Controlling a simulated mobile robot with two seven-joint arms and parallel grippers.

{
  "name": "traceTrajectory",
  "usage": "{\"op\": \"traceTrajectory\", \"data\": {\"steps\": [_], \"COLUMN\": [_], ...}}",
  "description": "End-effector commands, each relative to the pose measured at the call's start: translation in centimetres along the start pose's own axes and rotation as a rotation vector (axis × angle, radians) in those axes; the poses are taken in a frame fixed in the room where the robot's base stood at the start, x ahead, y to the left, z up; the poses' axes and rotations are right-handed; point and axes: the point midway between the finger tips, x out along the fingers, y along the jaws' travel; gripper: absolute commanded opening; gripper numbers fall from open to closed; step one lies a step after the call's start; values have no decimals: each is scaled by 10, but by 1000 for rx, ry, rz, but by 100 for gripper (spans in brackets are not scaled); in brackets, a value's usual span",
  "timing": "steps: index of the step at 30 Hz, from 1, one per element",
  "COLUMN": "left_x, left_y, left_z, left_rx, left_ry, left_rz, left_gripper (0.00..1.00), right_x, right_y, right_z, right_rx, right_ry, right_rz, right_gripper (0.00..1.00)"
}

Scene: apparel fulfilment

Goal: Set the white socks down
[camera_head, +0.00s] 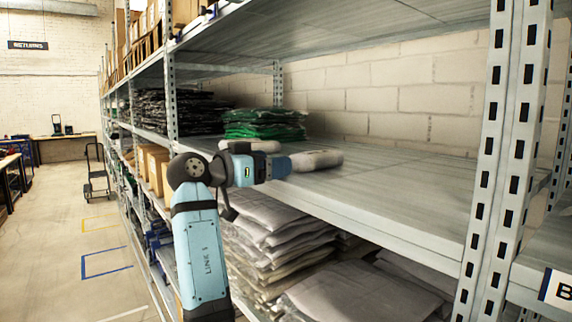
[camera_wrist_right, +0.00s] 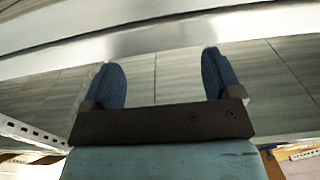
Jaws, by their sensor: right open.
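The white socks (camera_head: 318,159) appear as a pale, rounded bundle lying on the bare middle shelf, just past my right gripper's tip in the head view. A second pale piece (camera_head: 228,144) shows behind my right wrist; I cannot tell whether it belongs to the same socks. My right gripper (camera_head: 280,167) is low over the shelf's front part, beside the bundle. In the right wrist view its two blue fingers (camera_wrist_right: 162,75) are spread apart with nothing between them but grey surface. My left gripper is out of view.
The middle shelf (camera_head: 400,190) is bare to the right of the socks. Green bagged garments (camera_head: 262,124) and dark bagged garments (camera_head: 180,110) lie farther along it. Grey folded stacks (camera_head: 265,235) fill the shelf below. A perforated upright (camera_head: 505,150) stands at right.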

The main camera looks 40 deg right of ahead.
Motion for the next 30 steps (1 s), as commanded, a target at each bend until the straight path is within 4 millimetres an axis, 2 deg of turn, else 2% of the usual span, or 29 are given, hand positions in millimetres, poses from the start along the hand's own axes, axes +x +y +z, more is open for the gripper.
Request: {"op": "traceTrajectory", "data": {"steps": [3, 10, 15, 30], "left_x": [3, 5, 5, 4], "left_y": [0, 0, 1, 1], "left_z": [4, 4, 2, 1], "left_rx": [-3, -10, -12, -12], "left_ry": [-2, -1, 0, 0], "left_rz": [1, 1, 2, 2], "left_gripper": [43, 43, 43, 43], "right_x": [-26, -59, -66, -66], "right_y": [-1, 0, 0, 0], "right_z": [2, 0, -1, -2], "right_rx": [-1, 0, 1, 1], "right_ry": [0, 0, 0, 0], "right_rz": [-2, -1, 1, 1], "right_gripper": [84, 84, 84, 84]}}
